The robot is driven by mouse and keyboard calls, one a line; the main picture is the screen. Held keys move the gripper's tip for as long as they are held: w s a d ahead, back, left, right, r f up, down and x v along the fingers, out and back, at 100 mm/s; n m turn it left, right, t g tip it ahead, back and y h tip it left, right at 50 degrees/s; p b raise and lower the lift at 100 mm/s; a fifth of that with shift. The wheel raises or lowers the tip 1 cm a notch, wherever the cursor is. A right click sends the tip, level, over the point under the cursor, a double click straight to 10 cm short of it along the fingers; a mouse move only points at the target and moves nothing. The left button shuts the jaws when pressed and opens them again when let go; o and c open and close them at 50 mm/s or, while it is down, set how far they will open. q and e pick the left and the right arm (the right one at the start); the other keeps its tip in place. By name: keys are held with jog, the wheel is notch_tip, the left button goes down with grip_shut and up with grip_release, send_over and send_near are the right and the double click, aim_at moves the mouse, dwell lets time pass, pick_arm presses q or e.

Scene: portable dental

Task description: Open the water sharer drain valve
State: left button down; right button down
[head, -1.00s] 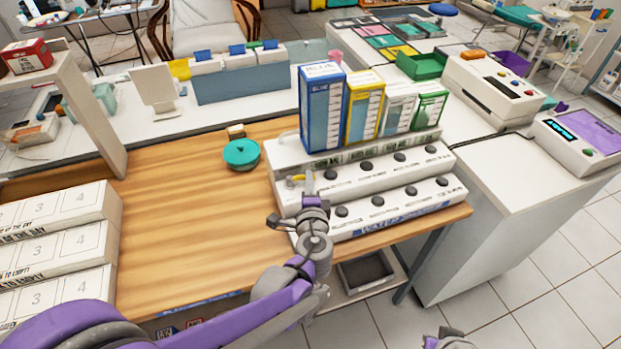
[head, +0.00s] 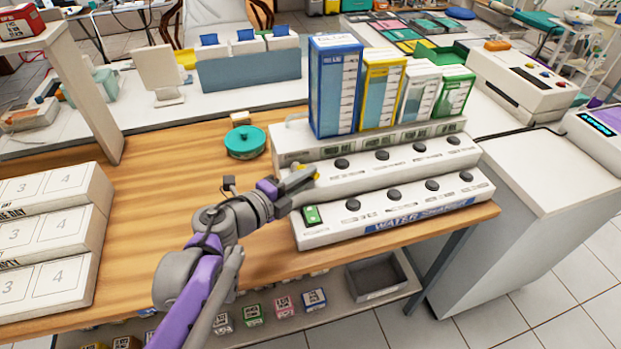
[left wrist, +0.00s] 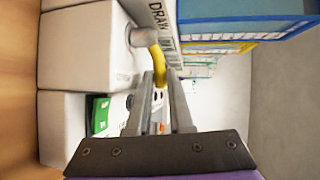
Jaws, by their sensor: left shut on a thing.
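The water sharer (head: 395,208) is a white stepped unit on the wooden table, with black knobs along its steps. Its drain valve has a yellow handle on a short metal stub at the left end; in the left wrist view the yellow handle (left wrist: 159,64) stands out beside the lettering that starts "DRA". My left gripper (head: 309,174) is at that end of the unit, shut on the yellow handle. In the left wrist view its two fingers (left wrist: 167,75) lie on both sides of the handle. The fingers hide part of the handle in the head view. My right gripper is not in view.
Tall blue, yellow, white and green boxes (head: 335,90) stand on the sharer's top, close to the gripper. A round teal-lidded pot (head: 245,143) sits behind left on the table. White numbered bins (head: 45,235) stand at left. The table between is clear.

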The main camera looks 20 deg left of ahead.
pick_arm(q)
jog(key=m+h, duration=0.1)
jog(key=a+m+g+h, duration=0.1)
jog(key=m+g+h+p, duration=0.1)
jog(key=h, duration=0.1)
jog(key=shift+s+a, duration=0.35)
jog(key=shift+s, duration=0.05)
jog(key=shift+s+a+m+g+h+p, duration=0.15)
jog(key=shift+a+m+g+h+p, duration=0.1)
jog(key=shift+m+g+h, duration=0.55)
jog(key=shift+s+a+m+g+h+p, duration=0.1)
jog(key=shift+a+m+g+h+p, duration=0.15)
jog(key=shift+m+g+h, duration=0.5)
jog(key=shift+m+g, duration=0.25)
jog(key=shift+g, duration=0.1)
jog(key=c, duration=1.1)
grip_release()
jog(key=p+v, duration=0.1)
jog(key=v, duration=1)
